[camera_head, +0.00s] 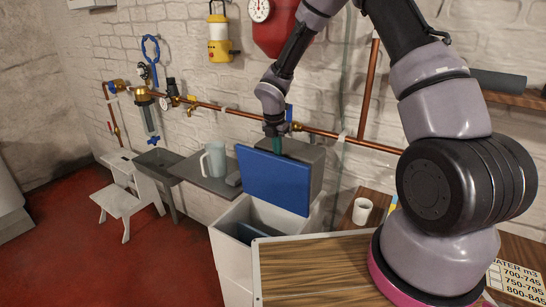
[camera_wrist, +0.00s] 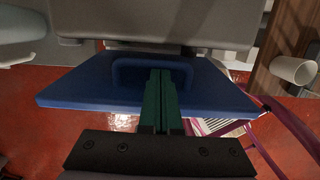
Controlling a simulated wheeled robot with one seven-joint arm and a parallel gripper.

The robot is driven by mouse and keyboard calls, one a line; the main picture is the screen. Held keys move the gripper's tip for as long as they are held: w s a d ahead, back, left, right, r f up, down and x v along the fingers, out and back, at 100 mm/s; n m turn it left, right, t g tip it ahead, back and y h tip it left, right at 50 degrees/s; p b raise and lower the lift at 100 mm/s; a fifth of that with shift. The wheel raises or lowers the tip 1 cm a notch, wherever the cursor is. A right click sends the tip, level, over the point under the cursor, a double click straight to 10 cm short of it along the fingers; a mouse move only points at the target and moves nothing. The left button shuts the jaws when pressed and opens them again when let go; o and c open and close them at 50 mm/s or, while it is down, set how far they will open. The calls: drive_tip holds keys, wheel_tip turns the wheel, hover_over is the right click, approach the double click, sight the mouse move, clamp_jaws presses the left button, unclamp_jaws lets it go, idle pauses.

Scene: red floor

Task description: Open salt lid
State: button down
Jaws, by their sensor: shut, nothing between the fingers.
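The blue salt lid (camera_head: 272,182) stands raised and steeply tilted above the white salt bin (camera_head: 228,258), leaned toward the grey box (camera_head: 312,160) behind it. The bin's opening shows below the lid. My gripper (camera_head: 277,146), with green fingers, is at the lid's upper edge. In the wrist view the shut, empty fingers (camera_wrist: 161,90) lie over the blue lid (camera_wrist: 90,88), close to its loop handle (camera_wrist: 118,72). The handle is not between them. I cannot tell if the fingertips touch the lid.
A wooden counter (camera_head: 310,262) is in front of the bin at right. A white cup (camera_head: 362,211) stands beyond it. A pitcher (camera_head: 214,160) on a grey shelf (camera_head: 205,181) is left of the lid. Copper pipes (camera_head: 240,116) run along the wall behind.

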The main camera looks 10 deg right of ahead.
drive_tip(key=shift+w+d, duration=0.25)
drive_tip(key=shift+w, duration=0.05)
idle(0.4)
